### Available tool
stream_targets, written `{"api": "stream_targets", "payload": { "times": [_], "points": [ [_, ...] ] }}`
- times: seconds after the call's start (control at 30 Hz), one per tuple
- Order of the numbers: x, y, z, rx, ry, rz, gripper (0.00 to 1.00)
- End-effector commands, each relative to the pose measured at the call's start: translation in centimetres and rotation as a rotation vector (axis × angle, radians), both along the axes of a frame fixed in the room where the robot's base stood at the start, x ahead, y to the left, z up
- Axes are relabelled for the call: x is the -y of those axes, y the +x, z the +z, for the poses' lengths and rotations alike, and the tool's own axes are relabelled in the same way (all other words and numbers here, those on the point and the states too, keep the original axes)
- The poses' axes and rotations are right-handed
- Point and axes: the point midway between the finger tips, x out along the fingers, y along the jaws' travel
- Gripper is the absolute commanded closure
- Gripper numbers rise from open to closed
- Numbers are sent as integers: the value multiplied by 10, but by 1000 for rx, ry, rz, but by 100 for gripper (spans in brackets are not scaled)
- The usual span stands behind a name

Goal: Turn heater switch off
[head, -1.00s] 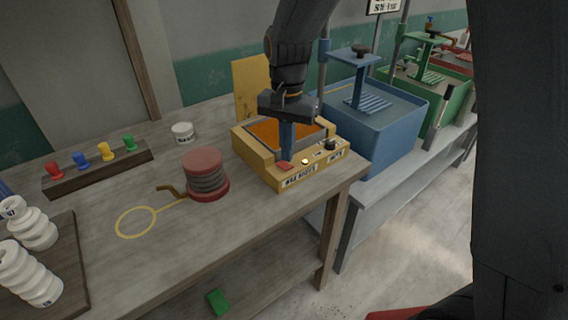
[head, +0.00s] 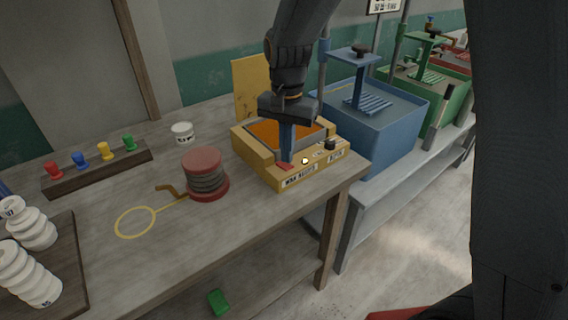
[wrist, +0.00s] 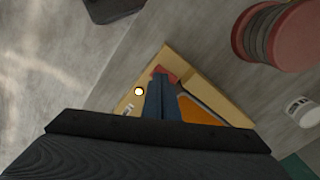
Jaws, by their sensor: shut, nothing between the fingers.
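The wax heater (head: 265,171) is a yellow box with an orange-filled basin, standing at the right end of the wooden table. Its red switch (head: 285,166) is at the left of the front panel, partly hidden by my fingers. A small lamp (head: 305,161) right of the switch glows pale yellow; it also glows in the wrist view (wrist: 138,91). My gripper (head: 286,161) points down with its blue fingers shut and empty, tips at the switch. In the wrist view the fingertips (wrist: 158,76) overlap the red switch (wrist: 168,72); I cannot tell whether they touch it.
A black knob (head: 330,144) is on the heater's right. A red-ended spool (head: 205,175) stands left of the heater, and a white jar (head: 182,133) behind it. A blue press tub (head: 385,135) is close on the right. The table front is mostly clear.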

Motion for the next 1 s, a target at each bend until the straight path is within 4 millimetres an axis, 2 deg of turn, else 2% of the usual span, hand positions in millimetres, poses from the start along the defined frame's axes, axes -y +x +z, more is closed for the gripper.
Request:
{"api": "stream_targets", "payload": {
  "times": [1.0],
  "points": [
    [0, 0, -14, -1, 0, 0, 100]
  ]
}}
